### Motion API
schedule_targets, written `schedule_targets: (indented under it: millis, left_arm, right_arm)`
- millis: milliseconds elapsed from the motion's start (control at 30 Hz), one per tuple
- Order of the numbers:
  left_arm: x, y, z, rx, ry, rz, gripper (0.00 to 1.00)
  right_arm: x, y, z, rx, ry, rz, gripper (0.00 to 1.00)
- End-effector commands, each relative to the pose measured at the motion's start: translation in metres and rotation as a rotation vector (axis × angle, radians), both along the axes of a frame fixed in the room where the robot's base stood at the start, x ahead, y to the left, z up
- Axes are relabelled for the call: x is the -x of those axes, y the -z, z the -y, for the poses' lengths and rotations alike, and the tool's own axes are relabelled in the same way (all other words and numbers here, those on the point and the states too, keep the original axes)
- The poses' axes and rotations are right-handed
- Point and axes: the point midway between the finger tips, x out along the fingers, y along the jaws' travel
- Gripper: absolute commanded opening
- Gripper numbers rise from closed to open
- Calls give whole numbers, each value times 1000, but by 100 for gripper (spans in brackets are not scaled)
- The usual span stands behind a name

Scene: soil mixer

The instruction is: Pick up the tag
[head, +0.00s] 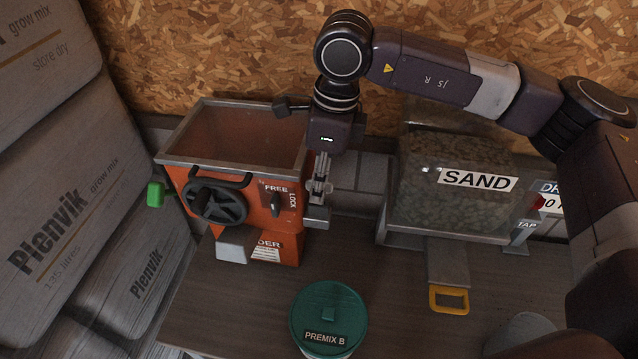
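No item in the head view is plainly marked as a tag. The closest match is a white printed card (267,250) with lines of text and the letters "DER", low on the front of the orange mixer (236,158). A pale grey chute hides its left part. My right gripper (319,197) points down beside the right side of the mixer, above and to the right of the card and apart from it. Its fingers look narrow and overlap in this view, so I cannot tell if they are open or shut. My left gripper is not in view.
The mixer has a black handwheel (216,201) and a FREE/LOCK lever (275,205). A SAND hopper (455,200) with a yellow slide handle (449,299) stands right. A green PREMIX B tub (328,314) is in front. Sacks (60,210) fill the left.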

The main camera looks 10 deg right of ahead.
Motion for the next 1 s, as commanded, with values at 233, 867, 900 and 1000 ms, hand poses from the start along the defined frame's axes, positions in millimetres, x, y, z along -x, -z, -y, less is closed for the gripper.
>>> schedule_targets:
  millis: [233, 867, 900, 1000]
  left_arm:
    - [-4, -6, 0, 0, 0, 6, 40]
    - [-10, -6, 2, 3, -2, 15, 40]
    - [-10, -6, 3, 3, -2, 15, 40]
    - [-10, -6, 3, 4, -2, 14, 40]
  right_arm:
    - [-1, 18, -2, 0, 0, 0, 23]
    - [-1, 18, -2, -1, 0, 0, 0]
    - [-1, 18, -2, -1, 0, 0, 0]
    - [-1, 17, -2, -1, 0, 0, 0]
